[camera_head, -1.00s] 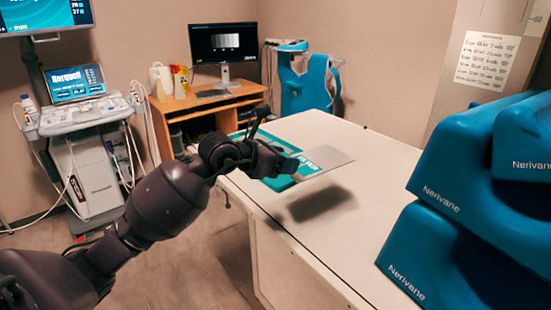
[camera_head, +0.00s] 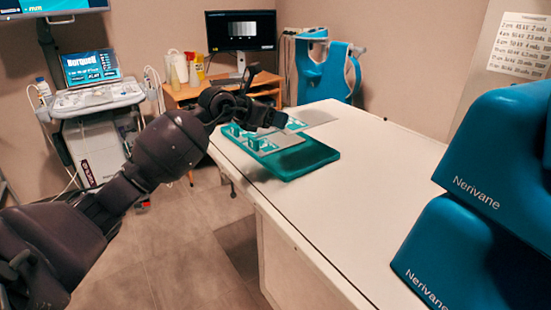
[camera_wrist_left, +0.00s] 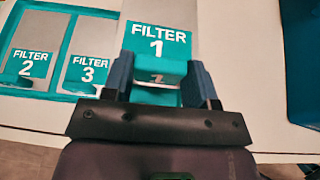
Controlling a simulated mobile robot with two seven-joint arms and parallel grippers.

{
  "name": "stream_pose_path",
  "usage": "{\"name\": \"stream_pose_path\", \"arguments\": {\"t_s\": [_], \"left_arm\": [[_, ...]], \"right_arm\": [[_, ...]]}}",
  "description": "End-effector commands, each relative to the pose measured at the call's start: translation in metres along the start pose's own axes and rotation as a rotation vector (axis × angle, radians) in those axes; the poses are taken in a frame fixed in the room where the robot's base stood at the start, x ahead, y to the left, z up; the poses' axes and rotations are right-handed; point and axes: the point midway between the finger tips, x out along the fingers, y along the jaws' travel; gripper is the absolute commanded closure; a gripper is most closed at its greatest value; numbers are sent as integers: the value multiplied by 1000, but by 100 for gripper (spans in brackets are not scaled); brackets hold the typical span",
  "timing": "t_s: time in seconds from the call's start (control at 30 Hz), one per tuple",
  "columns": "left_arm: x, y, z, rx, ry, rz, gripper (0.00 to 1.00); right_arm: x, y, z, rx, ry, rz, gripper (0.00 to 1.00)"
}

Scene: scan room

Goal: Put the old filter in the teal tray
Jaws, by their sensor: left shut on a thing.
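My left gripper (camera_head: 277,117) is shut on the teal handle of a flat grey filter plate (camera_head: 318,117) and holds it near the far side of the teal tray (camera_head: 315,161). In the left wrist view the handle sits between the gripper's fingers (camera_wrist_left: 160,78), below a teal label reading FILTER 1 (camera_wrist_left: 158,42). The tray's near part is bare teal. Labels FILTER 2 (camera_wrist_left: 28,62) and FILTER 3 (camera_wrist_left: 88,70) show at the left of the wrist view. I cannot tell whether the held plate touches anything. My right gripper is not in view.
The tray lies on a white table (camera_head: 330,210) with clear room in front. Blue Nerivane blocks (camera_head: 465,245) stand at the right. A medical cart (camera_head: 90,110) stands left.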

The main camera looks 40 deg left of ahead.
Motion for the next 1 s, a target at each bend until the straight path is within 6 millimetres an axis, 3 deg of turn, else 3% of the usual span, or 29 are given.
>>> {"name": "stream_pose_path", "arguments": {"t_s": [0.03, 0.2, 0.57, 0.83, 1.0], "left_arm": [[7, 0, -16, -3, 7, -1, 72], [20, 0, -47, -2, 6, 0, 72], [28, 0, -69, 1, 0, 0, 72], [45, 0, -110, -3, 6, -1, 72], [48, 0, -117, 1, 0, 1, 72]], "right_arm": [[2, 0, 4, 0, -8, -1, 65], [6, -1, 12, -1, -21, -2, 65], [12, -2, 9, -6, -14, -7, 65], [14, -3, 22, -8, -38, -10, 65], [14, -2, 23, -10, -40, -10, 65]]}}
